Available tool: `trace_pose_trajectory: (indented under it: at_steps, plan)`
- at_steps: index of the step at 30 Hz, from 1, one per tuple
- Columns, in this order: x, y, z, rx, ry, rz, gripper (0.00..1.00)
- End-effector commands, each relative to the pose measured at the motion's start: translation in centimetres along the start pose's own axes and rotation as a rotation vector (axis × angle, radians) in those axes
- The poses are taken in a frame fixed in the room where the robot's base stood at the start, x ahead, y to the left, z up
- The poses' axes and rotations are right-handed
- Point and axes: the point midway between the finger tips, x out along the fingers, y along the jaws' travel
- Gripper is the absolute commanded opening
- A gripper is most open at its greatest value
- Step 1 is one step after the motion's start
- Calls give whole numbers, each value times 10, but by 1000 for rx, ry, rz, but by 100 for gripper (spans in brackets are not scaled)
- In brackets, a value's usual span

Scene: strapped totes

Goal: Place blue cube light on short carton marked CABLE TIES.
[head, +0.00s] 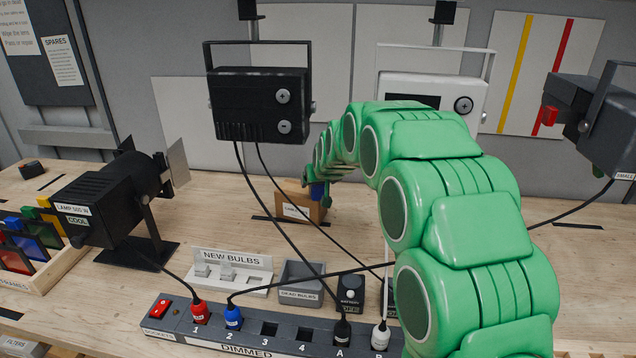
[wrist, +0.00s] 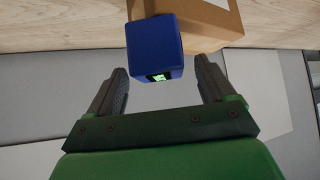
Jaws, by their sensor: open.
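The blue cube light (wrist: 155,42) has a small lit green display on its near face in the wrist view. It lies just past my open fingertips (wrist: 161,70), roughly between them, and neither finger visibly touches it. The brown carton (wrist: 213,24) is behind and right of the cube there, and the cube covers part of it. In the head view the carton (head: 297,209) stands on the bench with a white label too small to read surely. A bit of the blue cube (head: 317,190) shows at its upper right by my gripper (head: 321,192). Whether it rests on the carton I cannot tell.
A black lamp (head: 258,104) hangs above the carton, its cables crossing the bench in front. A NEW BULBS rack (head: 230,271), a DEAD BULBS bin (head: 300,284) and a DIMMED socket strip (head: 250,330) stand nearer. A COOL lamp (head: 110,200) stands left.

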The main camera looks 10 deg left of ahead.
Motion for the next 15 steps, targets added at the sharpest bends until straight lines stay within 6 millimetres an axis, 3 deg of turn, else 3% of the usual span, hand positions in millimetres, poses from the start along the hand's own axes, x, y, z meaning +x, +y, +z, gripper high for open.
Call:
trace_pose_trajectory:
  at_steps: [15]
  plan:
    - [-50,0,-45,0,2,0,83]
